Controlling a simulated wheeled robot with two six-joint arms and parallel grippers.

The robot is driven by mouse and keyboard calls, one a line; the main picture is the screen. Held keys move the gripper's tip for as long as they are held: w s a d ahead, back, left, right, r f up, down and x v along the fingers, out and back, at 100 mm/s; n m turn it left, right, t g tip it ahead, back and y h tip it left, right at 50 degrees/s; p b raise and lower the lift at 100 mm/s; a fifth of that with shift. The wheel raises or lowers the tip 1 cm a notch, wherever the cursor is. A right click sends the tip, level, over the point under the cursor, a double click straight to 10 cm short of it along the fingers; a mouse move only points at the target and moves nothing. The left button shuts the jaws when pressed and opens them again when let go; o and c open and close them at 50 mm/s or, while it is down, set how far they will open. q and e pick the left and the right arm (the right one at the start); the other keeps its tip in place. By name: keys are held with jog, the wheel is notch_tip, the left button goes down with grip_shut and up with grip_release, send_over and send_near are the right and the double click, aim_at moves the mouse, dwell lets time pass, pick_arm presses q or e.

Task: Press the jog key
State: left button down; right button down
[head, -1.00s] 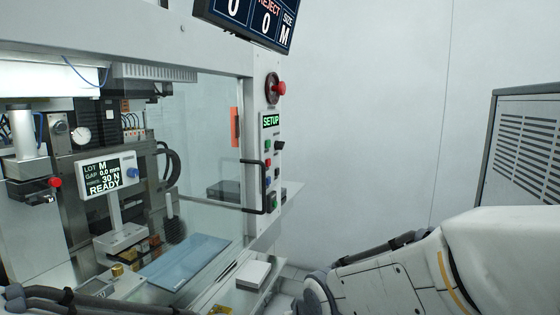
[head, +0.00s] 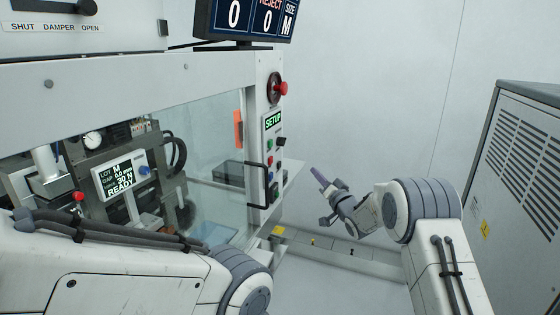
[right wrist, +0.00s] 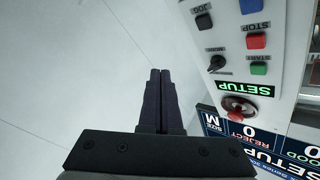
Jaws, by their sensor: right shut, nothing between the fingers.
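The control panel (head: 272,150) stands on the machine's right post. In the right wrist view it shows upside down at the right. A black key (right wrist: 204,22) there sits beside a label that reads JOG. In the head view a small dark key (head: 279,161) shows right of the red one. My right gripper (head: 317,174) is right of the panel, apart from it. In the right wrist view its dark fingers (right wrist: 160,75) are shut and empty, pointing past the panel at the plain wall and left of the JOG key. My left gripper is not in view.
Near the JOG key are the red STOP key (right wrist: 256,41), green START key (right wrist: 258,69), a black selector knob (right wrist: 216,63) and the red emergency button (right wrist: 236,113). A dark door handle (head: 255,186) juts out left of the panel. A grey cabinet (head: 525,150) stands right.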

aim_at(279, 165)
jog(key=shift+a, duration=0.1)
jog(key=w+a, duration=0.2)
jog(key=a, duration=0.6)
jog(key=shift+w+a+b, duration=0.15)
jog(key=shift+w+b, duration=0.15)
jog(key=shift+w, duration=0.05)
dwell(1.9)
jog(key=shift+w+a+b, duration=0.1)
jog(key=shift+a+b, duration=0.3)
jog(key=shift+b, duration=0.05)
